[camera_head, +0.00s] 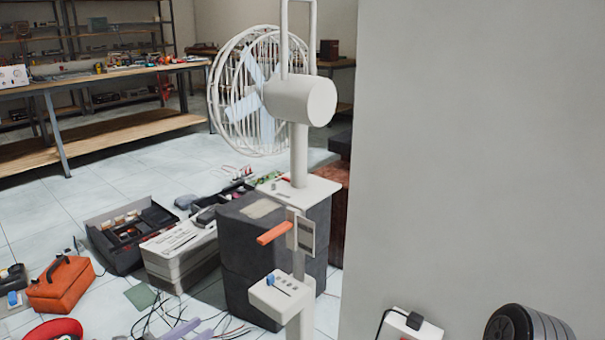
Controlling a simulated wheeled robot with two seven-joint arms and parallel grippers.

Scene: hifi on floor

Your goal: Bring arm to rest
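I cannot make out a whole gripper in the head view. Two pale lilac strips (182,329) show at the bottom edge, left of the fan's post, among thin cables. They may be the tips of my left gripper, but most of it would be cut off, and its opening cannot be judged. No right gripper shows. I see nothing held.
A white fan (302,101) on a post stands close in front, before dark grey boxes (245,245). A pale wall (470,150) fills the right. Open cases, an orange bag (61,284) and cables crowd the floor. A workbench (110,75) stands behind.

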